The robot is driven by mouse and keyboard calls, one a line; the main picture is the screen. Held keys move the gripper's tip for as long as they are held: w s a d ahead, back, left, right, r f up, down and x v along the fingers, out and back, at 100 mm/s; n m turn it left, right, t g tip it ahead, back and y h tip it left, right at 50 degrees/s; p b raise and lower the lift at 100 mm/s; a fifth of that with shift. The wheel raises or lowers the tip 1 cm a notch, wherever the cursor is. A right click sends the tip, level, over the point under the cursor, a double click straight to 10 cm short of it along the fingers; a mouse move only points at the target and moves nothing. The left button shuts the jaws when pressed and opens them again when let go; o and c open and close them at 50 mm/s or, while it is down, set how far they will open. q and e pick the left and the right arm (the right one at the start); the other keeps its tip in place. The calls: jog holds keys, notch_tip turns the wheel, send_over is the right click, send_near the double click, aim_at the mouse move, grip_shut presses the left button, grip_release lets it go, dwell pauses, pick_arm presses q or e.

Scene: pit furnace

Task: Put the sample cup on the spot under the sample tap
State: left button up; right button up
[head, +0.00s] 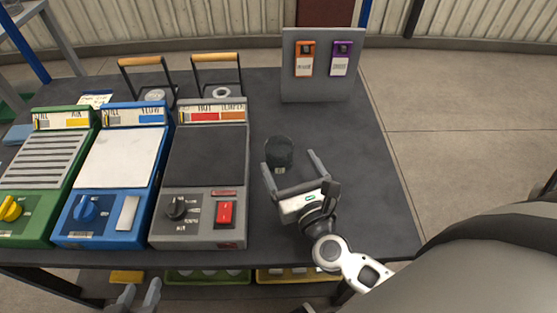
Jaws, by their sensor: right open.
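A dark, round cup-like object (279,152) with a small pale mark low on its front stands on the dark table. It looks like the sample cup, but I cannot read a label. My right gripper (290,162) is open, with one finger on each side of its near part; I cannot tell whether they touch it. My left gripper (141,286) shows at the bottom edge, its two fingers apart and empty, in front of the table. I cannot make out a sample tap or its spot for certain.
A grey upright panel (322,88) at the back right carries an orange unit (305,58) and a purple unit (342,57). Green (50,175), blue (113,175) and grey (205,170) consoles fill the left. Two handled items stand behind them. The table's right side (365,190) is clear.

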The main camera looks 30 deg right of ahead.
aim_at(275, 141)
jog(key=shift+w+f, duration=0.2)
jog(key=shift+f, duration=0.25)
jog(key=shift+w+f, duration=0.2)
jog(key=shift+f, duration=0.25)
jog(key=w, duration=0.4)
jog(key=w+d+p, duration=0.1)
jog(key=w, duration=0.1)
jog(key=shift+w+f, duration=0.1)
jog(key=shift+w, duration=0.3)
jog(key=c, duration=1.1)
